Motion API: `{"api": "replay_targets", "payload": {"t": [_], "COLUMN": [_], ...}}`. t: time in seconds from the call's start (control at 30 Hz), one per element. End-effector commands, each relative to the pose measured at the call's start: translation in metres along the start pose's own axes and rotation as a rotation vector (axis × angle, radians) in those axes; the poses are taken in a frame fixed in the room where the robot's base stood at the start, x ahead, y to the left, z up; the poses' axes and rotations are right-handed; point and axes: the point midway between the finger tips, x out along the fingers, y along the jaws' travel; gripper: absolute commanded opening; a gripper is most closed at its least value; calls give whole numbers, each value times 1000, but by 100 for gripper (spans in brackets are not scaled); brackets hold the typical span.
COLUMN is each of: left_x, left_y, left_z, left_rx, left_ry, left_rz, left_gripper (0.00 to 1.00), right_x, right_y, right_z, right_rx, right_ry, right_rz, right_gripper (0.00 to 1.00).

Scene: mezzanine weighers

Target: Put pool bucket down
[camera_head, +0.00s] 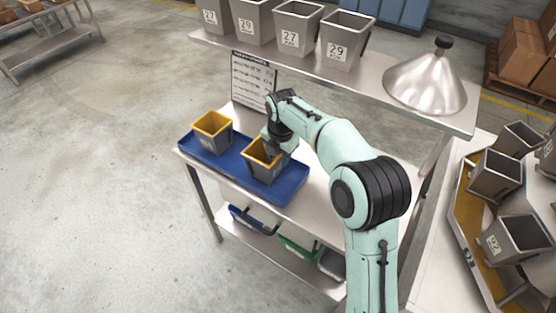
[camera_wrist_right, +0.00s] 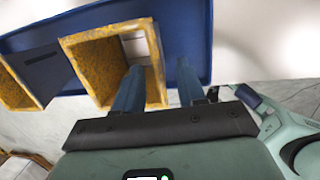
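A grey pool bucket with a yellow rim (camera_head: 263,161) stands upright on the right half of the blue tray (camera_head: 286,197). A second yellow-rimmed bucket (camera_head: 212,130) stands on the tray's left half. My right gripper (camera_head: 275,146) is at the right bucket's rim, partly hidden by my wrist. In the wrist view, my right gripper's fingers (camera_wrist_right: 158,88) are apart, one over the opening of the bucket (camera_wrist_right: 88,75) and one outside its wall. A gap shows between the outer finger and the rim. The bucket's base is hidden there. My left gripper is out of view.
A steel shelf (camera_head: 375,88) above the bench holds several grey numbered buckets and a metal cone (camera_head: 427,80). A printed sheet (camera_head: 254,80) hangs behind the tray. More grey buckets (camera_head: 497,172) stand at the right. Blue and green bins sit on the lower shelf.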

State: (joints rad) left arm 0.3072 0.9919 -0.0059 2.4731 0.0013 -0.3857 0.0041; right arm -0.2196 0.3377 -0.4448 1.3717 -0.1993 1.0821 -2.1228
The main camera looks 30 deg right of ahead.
Motion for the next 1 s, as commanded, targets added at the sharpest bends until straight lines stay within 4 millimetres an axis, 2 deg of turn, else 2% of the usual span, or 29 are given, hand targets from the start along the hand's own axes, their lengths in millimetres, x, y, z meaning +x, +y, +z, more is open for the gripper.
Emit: {"api": "replay_targets", "payload": {"t": [0.03,0.2,0.4,1.0], "left_x": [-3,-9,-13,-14], "left_y": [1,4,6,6], "left_z": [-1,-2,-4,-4], "left_rx": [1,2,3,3], "left_ry": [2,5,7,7], "left_rz": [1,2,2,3], "left_gripper": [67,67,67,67], "right_x": [-15,-51,-75,-80], "right_y": [2,1,1,0], "right_z": [0,0,0,0], "right_rx": [-1,0,-1,-1], "right_ry": [-1,-1,-1,0], "right_rz": [7,5,2,0], "right_gripper": [40,40,40,40]}}
